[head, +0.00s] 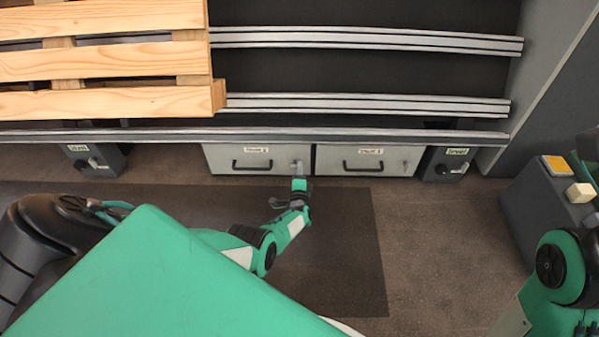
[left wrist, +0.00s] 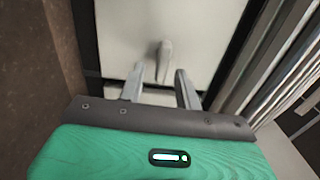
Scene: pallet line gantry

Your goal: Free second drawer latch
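Two white drawers sit under the roller line in the head view, a left drawer (head: 232,161) and a right drawer (head: 335,161), each with a black handle. Their small labels are too blurred to read surely. My left gripper (head: 299,168) is at the right end of the left drawer's front, hiding part of it. In the left wrist view my left gripper (left wrist: 158,78) has its two fingers apart, with nothing between the tips. A small grey latch lever (left wrist: 165,60) on the white front lies just beyond the tips, between their lines. My right gripper is out of view.
A wooden pallet (head: 110,62) lies on the metal rails (head: 370,103) above left. Dark boxes with knobs flank the drawers, one on the left (head: 95,160) and one on the right (head: 443,164). A grey pedestal (head: 540,207) stands at right. The floor before the right drawer is clear.

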